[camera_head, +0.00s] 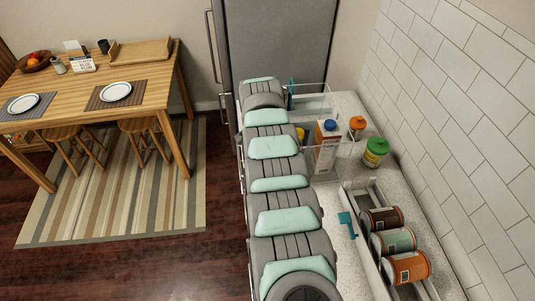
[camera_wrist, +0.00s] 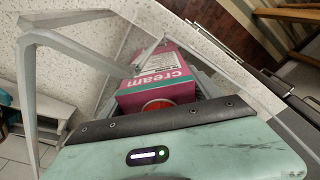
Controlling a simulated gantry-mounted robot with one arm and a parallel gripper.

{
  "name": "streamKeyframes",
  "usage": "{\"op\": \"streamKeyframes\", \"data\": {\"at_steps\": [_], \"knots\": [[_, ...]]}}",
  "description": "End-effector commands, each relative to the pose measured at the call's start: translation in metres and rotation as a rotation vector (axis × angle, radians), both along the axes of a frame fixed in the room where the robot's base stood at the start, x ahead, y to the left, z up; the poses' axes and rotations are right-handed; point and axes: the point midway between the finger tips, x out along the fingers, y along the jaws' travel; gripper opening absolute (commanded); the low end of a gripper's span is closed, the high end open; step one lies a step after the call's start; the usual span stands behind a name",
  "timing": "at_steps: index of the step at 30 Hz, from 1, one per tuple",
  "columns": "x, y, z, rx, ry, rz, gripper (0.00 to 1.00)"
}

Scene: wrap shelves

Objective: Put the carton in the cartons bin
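A pink carton (camera_wrist: 158,88) lettered "cream", with a red cap, shows in the wrist view just beyond my gripper's teal housing, cap end toward me. Grey parts flank it; whether they grip it is unclear. My gripper's fingertips are not clearly visible, and in the head view my own arm hides the gripper and this carton. Pale clear bin edges (camera_wrist: 28,90) frame the carton in the wrist view; its height against the rim is unclear. In the head view, a white and orange carton (camera_head: 327,146) with a blue cap stands in the nearer clear bin (camera_head: 346,165).
Another clear bin (camera_head: 316,91) with a teal tag stands farther back. A green jar (camera_head: 375,151) and an orange-capped container (camera_head: 357,125) stand by the tiled wall. A tray (camera_head: 372,262) at the front holds cans. A dining table (camera_head: 120,75) is at left.

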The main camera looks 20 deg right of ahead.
Motion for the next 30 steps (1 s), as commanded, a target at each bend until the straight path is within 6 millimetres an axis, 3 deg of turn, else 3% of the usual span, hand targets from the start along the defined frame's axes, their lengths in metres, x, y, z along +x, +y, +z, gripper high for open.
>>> {"op": "streamKeyframes", "data": {"at_steps": [5,15,30], "knots": [[0.0,0.0,0.0,0.0,0.0,0.0,0.87],[0.0,0.0,0.007,0.0,0.0,0.0,0.87],[-0.004,0.008,0.081,-0.003,-0.001,0.001,0.87]]}}
